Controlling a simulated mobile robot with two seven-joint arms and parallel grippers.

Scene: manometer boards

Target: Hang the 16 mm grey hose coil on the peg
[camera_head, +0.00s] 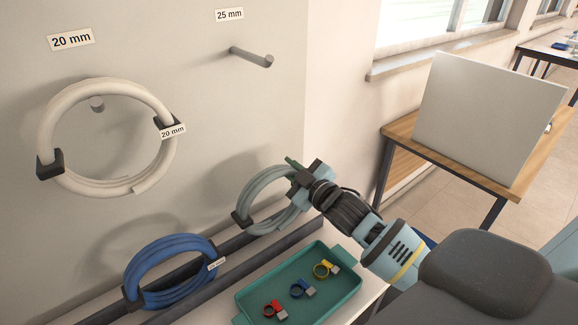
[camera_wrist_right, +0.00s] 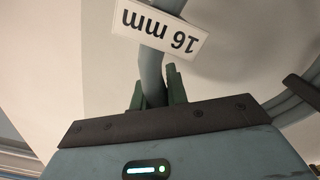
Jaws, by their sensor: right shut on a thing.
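The grey hose coil (camera_head: 247,197) is upright near the wall, above the right part of the dark rails. Whether its bottom touches them I cannot tell. My right gripper (camera_head: 297,172) is shut on the coil's upper right side. In the right wrist view the green fingertips (camera_wrist_right: 156,90) pinch the grey hose (camera_wrist_right: 151,65), and its white tag (camera_wrist_right: 160,27) reads 16 mm upside down. A bare grey peg (camera_head: 252,57) sticks out of the wall under a 25 mm label (camera_head: 229,15). No peg labelled 16 mm shows. My left gripper is not in view.
A white 20 mm coil (camera_head: 68,102) hangs on a peg under the 20 mm label (camera_head: 71,40). A blue coil (camera_head: 135,270) stands at the rails (camera_head: 228,263). A teal tray (camera_head: 348,290) holds small coloured clamps. A white board (camera_head: 490,115) stands on a table at right.

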